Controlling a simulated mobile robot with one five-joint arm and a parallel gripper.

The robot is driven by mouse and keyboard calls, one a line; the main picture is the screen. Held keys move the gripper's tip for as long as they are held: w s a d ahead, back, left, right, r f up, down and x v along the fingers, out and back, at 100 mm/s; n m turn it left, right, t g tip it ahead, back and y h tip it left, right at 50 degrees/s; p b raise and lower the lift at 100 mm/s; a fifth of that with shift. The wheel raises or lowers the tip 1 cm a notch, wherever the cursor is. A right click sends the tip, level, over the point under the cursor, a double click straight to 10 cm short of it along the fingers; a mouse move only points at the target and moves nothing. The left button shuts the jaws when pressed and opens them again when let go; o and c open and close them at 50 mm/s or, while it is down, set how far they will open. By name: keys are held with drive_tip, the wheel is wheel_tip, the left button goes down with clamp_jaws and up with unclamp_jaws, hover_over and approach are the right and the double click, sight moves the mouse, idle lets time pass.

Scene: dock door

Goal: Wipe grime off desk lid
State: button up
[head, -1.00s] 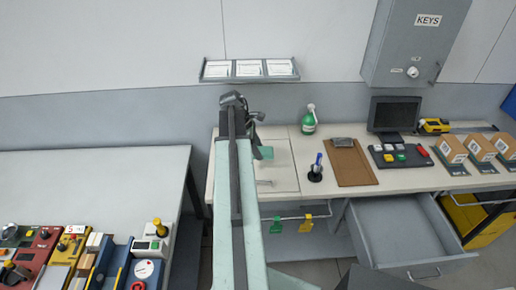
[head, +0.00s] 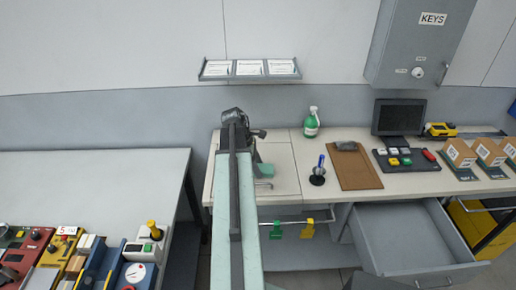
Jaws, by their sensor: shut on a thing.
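The desk lid (head: 284,180) is a pale, flat panel on the desk's left part, with a small metal handle (head: 266,185) near its front. My gripper (head: 259,163) is over the lid, partly hidden behind my arm. It is shut on a green pad (head: 267,171), which is low over the lid, just behind the handle. I cannot tell whether the pad touches the lid. I cannot make out grime on the visible part of the lid; my arm hides its left-middle part.
A drawer (head: 415,235) is open at the front right. Green (head: 277,231) and yellow (head: 307,230) tags hang on a front rail.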

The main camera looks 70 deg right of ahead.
drive_tip(key=shift+s+a, duration=0.4)
drive_tip(key=shift+a, duration=0.2)
drive_tip(key=shift+w+d+f, duration=0.1)
drive_tip(key=shift+w+d, duration=0.4)
drive_tip(key=shift+d, duration=0.05)
drive_tip(key=shift+w+d, duration=0.25)
drive_tip(key=shift+d, duration=0.45)
drive_tip(key=shift+w+d, duration=0.25)
drive_tip(key=shift+d, duration=0.4)
wheel_tip(320, 180, up, 8)
drive_tip(key=p, duration=0.7)
drive_tip(key=shift+s, duration=0.1)
drive_tip(key=shift+f, duration=0.15)
wheel_tip(320, 180, down, 6)
drive_tip(key=b, duration=0.5)
drive_tip(key=shift+b, duration=0.3)
drive_tip(key=shift+f+b, duration=0.95)
drive_tip(key=shift+b, duration=0.1)
drive_tip(key=shift+a, duration=0.1)
